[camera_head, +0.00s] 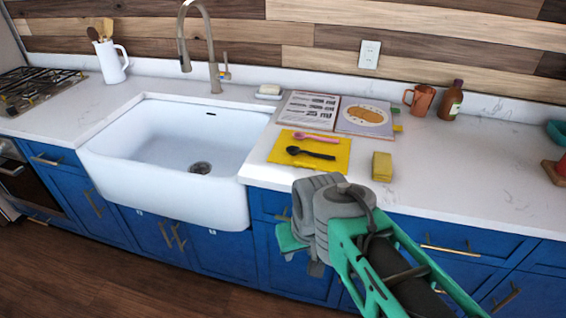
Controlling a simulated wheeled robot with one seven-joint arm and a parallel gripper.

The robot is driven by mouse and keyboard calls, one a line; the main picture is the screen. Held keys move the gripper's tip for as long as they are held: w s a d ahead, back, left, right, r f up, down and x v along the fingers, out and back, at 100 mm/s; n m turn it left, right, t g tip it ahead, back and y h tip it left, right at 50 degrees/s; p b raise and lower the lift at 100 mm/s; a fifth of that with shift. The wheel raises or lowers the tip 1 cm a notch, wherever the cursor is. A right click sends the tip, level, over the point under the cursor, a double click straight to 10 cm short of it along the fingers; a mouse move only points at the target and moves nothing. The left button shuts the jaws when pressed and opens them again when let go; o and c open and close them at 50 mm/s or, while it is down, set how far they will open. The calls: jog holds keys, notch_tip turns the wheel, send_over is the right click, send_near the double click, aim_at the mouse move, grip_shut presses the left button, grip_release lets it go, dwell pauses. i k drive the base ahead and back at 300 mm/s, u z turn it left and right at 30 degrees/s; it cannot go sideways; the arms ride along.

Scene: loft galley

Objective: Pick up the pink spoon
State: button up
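The pink spoon (315,137) lies flat on a yellow mat (340,168) on the white counter, just right of the sink. A black spoon (310,153) lies on the same mat, nearer to me and apart from the pink one. My arm, grey and teal, reaches in from the lower right in front of the counter. Its end, where my gripper (293,241) seems to be, is in front of the blue cabinets, below and nearer than the mat. It is clear of the spoon. The fingers are not distinct, so I cannot tell if they are open.
An open book (365,117) lies behind the mat. A yellow block (382,167) stands right of it. A copper mug (420,100) and a brown bottle (451,101) stand behind. The sink (185,150) is left. The counter on the right is mostly clear.

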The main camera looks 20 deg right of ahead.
aim_at(298, 136)
jog(key=z, duration=0.1)
jog(key=k, duration=0.4)
jog(key=u, duration=1.65)
jog(key=i, duration=1.95)
jog(key=z, duration=1.15)
jog(key=i, duration=0.65)
jog(key=z, duration=0.5)
